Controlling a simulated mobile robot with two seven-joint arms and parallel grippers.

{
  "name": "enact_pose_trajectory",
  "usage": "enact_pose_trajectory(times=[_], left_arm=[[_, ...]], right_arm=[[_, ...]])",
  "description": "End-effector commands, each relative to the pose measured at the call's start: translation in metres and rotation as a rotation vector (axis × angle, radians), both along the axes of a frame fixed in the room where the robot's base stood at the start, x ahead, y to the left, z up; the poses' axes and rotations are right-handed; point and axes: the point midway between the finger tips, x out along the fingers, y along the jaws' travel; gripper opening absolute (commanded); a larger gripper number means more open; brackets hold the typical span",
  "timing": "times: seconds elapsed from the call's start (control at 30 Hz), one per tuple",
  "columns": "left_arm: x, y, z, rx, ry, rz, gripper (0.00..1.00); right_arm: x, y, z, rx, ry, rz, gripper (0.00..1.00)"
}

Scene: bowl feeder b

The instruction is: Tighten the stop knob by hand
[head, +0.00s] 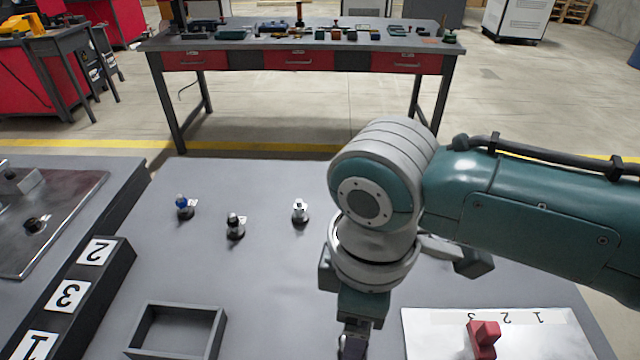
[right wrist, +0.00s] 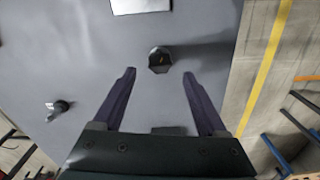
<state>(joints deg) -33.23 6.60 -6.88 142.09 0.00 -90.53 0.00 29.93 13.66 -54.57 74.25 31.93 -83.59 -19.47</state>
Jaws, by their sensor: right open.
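My right gripper (head: 353,343) hangs down over the grey table in the head view, its fingertips near the bottom edge. In the right wrist view my right gripper (right wrist: 158,85) is open, with its two dark fingers apart and nothing between them. A dark, many-sided knob (right wrist: 159,60) with a small orange mark shows just beyond the fingertips, roughly centred between them, with no visible contact. I cannot tell for sure where this knob is in the head view; my arm may hide it. My left gripper is not in view.
A grey open tray (head: 222,335) lies in front. A red block (head: 484,338) sits on a numbered white plate (head: 425,335). A numbered black rack (head: 118,262) is left.

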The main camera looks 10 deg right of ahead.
Motion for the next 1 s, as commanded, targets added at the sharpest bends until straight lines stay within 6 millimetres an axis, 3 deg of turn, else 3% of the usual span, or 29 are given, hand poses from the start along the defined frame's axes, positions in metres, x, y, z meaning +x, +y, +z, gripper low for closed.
enact_pose_trajectory(times=[0.1,0.3,0.83,1.0], left_arm=[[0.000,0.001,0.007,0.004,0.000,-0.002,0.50],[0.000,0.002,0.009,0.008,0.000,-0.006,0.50],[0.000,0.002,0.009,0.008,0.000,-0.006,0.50],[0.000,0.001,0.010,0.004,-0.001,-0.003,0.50]], right_arm=[[0.001,0.000,0.027,0.001,-0.004,0.002,0.75],[0.001,0.000,0.050,0.000,-0.001,0.000,0.75],[-0.001,0.000,0.054,0.002,0.000,-0.001,0.75],[-0.020,0.019,0.051,0.082,-0.009,-0.044,0.75]])
